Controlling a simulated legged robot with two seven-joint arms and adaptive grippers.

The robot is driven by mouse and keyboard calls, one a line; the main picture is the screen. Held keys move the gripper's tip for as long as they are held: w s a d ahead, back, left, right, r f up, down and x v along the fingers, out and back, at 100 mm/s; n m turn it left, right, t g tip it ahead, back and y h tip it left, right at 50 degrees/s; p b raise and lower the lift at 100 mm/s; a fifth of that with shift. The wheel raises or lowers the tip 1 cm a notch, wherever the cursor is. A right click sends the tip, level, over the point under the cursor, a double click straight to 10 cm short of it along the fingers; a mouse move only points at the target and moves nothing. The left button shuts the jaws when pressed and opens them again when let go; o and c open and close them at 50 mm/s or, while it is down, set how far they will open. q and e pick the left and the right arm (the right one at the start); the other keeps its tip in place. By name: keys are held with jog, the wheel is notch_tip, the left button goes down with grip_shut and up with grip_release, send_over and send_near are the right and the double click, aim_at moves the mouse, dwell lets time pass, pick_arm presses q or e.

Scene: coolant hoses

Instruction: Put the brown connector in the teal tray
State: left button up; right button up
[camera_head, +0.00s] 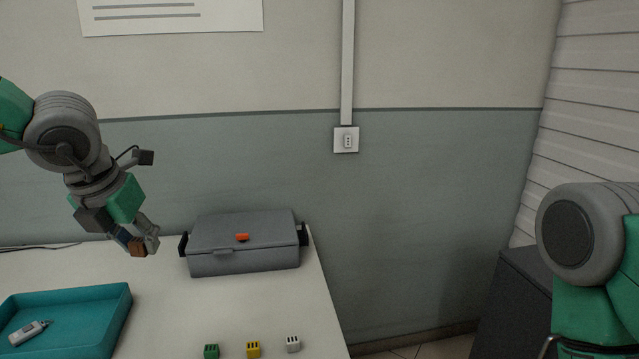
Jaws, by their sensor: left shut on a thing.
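The brown connector (138,246) is between the fingertips of my left gripper (141,240), which is shut on it. The gripper holds it over the back of the white table, left of the grey case. The teal tray (112,318) lies at the table's lower left, nearer to me than the gripper, and the picture's left edge cuts it off. A white and grey object (28,333) lies in the tray. My right arm shows at the right edge, but its gripper is out of view.
A grey case (245,260) with black side handles and an orange latch stands at the table's back right. Green (211,351), yellow (253,349) and white (293,344) connectors stand at the front. The white table (190,310) is bare between tray and case. A dark cabinet (512,305) stands at right.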

pick_arm(q)
jog(key=s+d+f+m+g, duration=0.2)
jog(key=f+m, duration=0.5)
jog(key=m, duration=0.5)
jog(key=s+d+f+m+g, duration=0.3)
jog(key=s+f+m, duration=0.3)
jog(key=m, duration=0.6)
jog(key=s+d+f+m+g, duration=0.2)
jog(key=f+m, duration=0.6)
jog(key=m, duration=0.4)
jog(key=shift+s+d+f+g, duration=0.25)
jog(key=shift+s+g, duration=0.65)
jog(key=shift+g, duration=0.1)
